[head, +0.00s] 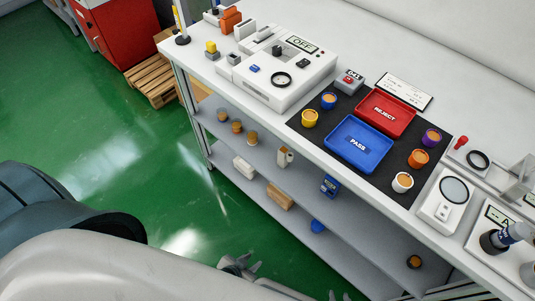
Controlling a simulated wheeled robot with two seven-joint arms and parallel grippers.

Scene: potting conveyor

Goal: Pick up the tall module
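Several small round modules with orange-brown tops stand on a black mat (300,122) on the bench: yellow (310,119), blue (328,101), purple (431,138), orange (418,159) and white (402,183). From this steep angle I cannot tell which one is the tall module. My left gripper (250,264) is low at the bottom of the head view, in front of the bench and well away from the modules. Its fingers look apart and empty. My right gripper (339,296) shows only two separated fingertips at the bottom edge; the rest is out of frame.
A blue PASS tray (358,145) and red REJECT tray (386,112) lie between the modules. A white machine marked OFF (285,75) stands left of the mat. A scale-like device (443,201) is at the right. Lower shelves (290,205) hold more cups and boxes.

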